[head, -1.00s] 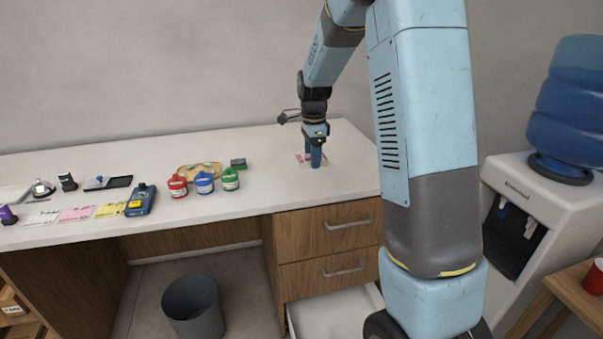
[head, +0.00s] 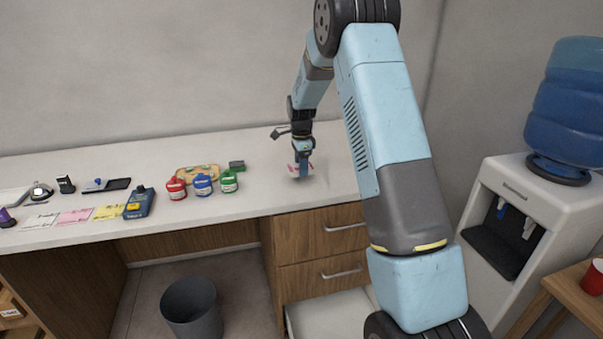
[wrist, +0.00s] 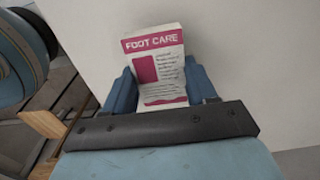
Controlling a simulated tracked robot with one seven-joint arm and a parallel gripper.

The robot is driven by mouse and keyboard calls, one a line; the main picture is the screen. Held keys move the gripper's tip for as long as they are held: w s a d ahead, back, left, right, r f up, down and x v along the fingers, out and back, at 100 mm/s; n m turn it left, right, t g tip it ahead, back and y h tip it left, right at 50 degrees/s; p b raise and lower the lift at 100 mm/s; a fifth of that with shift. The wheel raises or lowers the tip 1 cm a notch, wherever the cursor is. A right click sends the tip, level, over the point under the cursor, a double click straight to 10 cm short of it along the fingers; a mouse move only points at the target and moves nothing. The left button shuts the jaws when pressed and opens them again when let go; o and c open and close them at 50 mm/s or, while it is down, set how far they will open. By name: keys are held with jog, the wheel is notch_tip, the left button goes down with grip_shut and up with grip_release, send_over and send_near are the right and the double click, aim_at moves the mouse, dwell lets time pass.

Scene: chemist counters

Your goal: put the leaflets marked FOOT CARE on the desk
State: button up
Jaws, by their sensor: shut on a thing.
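The leaflets marked FOOT CARE (wrist: 160,62) are white with a dark pink title band and a pink block. They are between the two blue fingers of my gripper (wrist: 162,92) in the wrist view, which is shut on them. In the head view my gripper (head: 303,172) points down over the right part of the white desk top (head: 265,190).
A blue device (head: 139,203) and paper slips lie farther left. A water cooler (head: 510,220) stands at the right. The desk's front right is clear.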

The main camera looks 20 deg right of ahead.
jog(key=shift+f, duration=1.5)
jog(key=o, duration=1.1)
jog(key=shift+f, duration=0.1)
jog(key=shift+c, duration=0.2)
